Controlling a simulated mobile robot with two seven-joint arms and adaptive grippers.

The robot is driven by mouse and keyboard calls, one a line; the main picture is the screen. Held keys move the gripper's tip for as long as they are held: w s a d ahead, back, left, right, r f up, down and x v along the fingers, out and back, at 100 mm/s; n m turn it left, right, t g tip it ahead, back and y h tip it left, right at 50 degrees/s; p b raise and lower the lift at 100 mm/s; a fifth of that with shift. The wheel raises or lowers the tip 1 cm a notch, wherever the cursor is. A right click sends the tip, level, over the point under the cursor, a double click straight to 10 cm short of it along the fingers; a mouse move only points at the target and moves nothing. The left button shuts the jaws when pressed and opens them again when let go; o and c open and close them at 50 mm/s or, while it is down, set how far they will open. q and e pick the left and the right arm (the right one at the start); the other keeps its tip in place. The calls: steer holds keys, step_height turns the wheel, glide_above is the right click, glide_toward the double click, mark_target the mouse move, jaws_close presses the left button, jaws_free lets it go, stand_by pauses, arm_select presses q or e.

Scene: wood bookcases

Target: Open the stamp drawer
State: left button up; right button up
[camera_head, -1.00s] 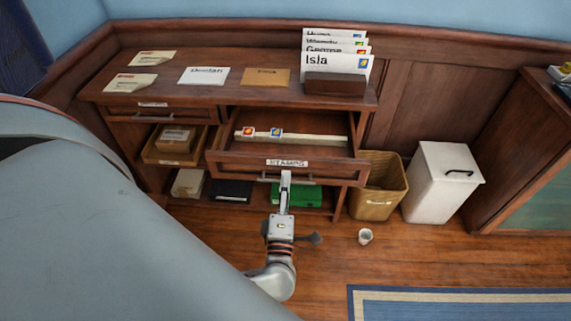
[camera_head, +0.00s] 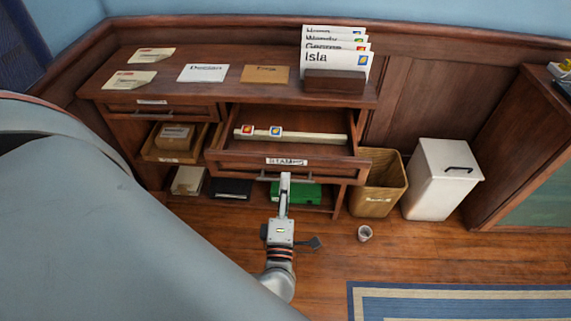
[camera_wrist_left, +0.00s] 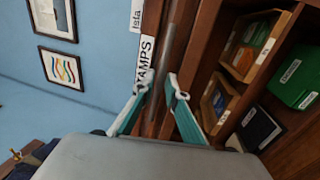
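The stamp drawer (camera_head: 232,160), labelled STAMPS, is pulled out from the desk, and its inside shows. A pale strip with two coloured stamps (camera_head: 262,132) lies in it. Its metal bar handle (camera_head: 312,181) runs along the front below the label; it also shows in the left wrist view (camera_wrist_left: 172,42). My left gripper (camera_head: 285,178) is in front of the drawer at the handle's middle. In the left wrist view its two fingers (camera_wrist_left: 158,84) are spread apart, with the handle bar lined up with the gap; contact cannot be told. My right gripper is not in view.
Letters lie on the desktop (camera_head: 225,92), with a holder of envelopes (camera_head: 336,82) at right. An open side tray (camera_head: 172,155) is left of the drawer. A wicker basket (camera_head: 376,198), white bin (camera_head: 440,185) and small cup (camera_head: 364,233) stand right. The floor in front is clear.

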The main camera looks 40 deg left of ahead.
arm_select(q)
steer(key=v, duration=1.1)
steer(key=shift+a+r, duration=0.1)
steer(key=w+d+r+m+h+p, duration=0.25)
steer(key=d+m+h, duration=0.85)
steer(key=m+h, duration=0.65)
steer(key=s+a+f+m+g+y+p, duration=0.1)
steer(key=s+a+f+m+g+y, duration=0.3)
steer(key=f+m, duration=0.7)
steer(key=s+a+g, duration=0.2)
steer(key=a, duration=0.1)
steer(key=shift+s+f+g, duration=0.2)
steer(key=shift+f+g, duration=0.1)
steer(key=shift+f, duration=0.05)
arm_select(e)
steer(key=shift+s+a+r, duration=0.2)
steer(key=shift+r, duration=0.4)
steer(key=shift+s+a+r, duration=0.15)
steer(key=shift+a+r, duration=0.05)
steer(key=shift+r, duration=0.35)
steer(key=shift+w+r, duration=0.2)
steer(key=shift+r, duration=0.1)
